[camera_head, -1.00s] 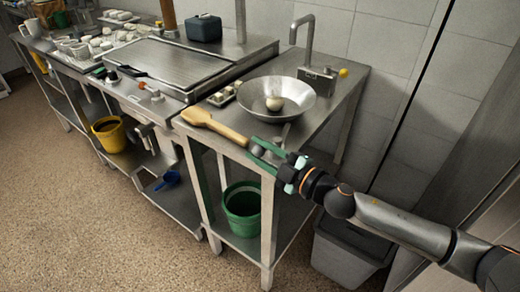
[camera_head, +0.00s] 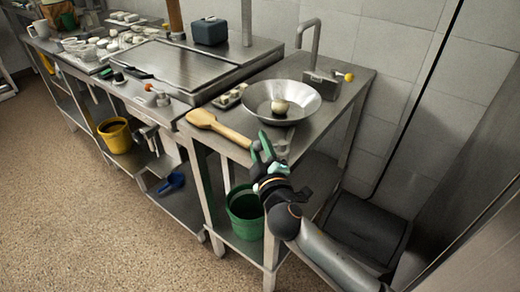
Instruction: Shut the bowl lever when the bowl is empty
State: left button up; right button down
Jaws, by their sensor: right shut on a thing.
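The metal bowl (camera_head: 258,100) is set on the counter at the right, wide and shallow. A pale round thing (camera_head: 280,106) lies inside it, so the bowl does not look empty. My right gripper (camera_head: 262,142) is at the counter's front edge, just in front of the bowl. Its green fingers point up and are shut on what seems to be the bowl lever, which they mostly hide. A small grey metal part (camera_head: 283,146) shows between gripper and bowl. My left gripper is out of view.
A wooden paddle (camera_head: 205,118) lies left of the gripper, its handle end close to the fingers. A green bucket (camera_head: 245,212) is below, with a dark bin (camera_head: 365,228) at right.

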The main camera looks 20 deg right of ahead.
jog(key=shift+w+h, duration=0.1)
jog(key=shift+h, duration=0.2)
jog(key=c, duration=0.6)
grip_release()
jog(key=shift+o, duration=0.4)
jog(key=shift+f, duration=0.1)
jog(key=shift+f, duration=0.1)
